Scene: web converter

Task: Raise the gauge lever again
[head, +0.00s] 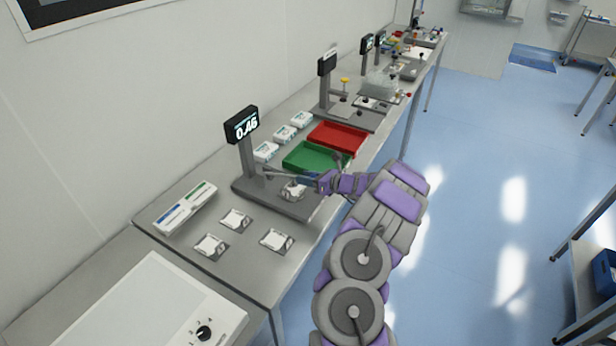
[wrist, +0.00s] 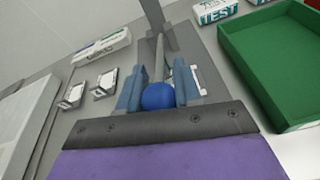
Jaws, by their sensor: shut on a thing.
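The gauge (head: 245,165) stands on the bench with a dark base, a grey post and a display reading 0.46. Its lever (head: 290,176) reaches from the post towards my gripper (head: 318,182). In the wrist view the lever (wrist: 159,52) runs away from me to the post and ends in a blue ball knob (wrist: 158,96). My gripper (wrist: 158,92) is shut on this knob, with one blue finger on each side. A white sample (head: 294,190) sits on the gauge base under the lever, partly hidden by the arm.
A green tray (head: 300,157) and a red tray (head: 338,137) stand just behind the gauge. Several white sample cards (head: 236,220) lie in front, beside a long white box (head: 185,208). A second gauge (head: 327,85) stands farther along the bench.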

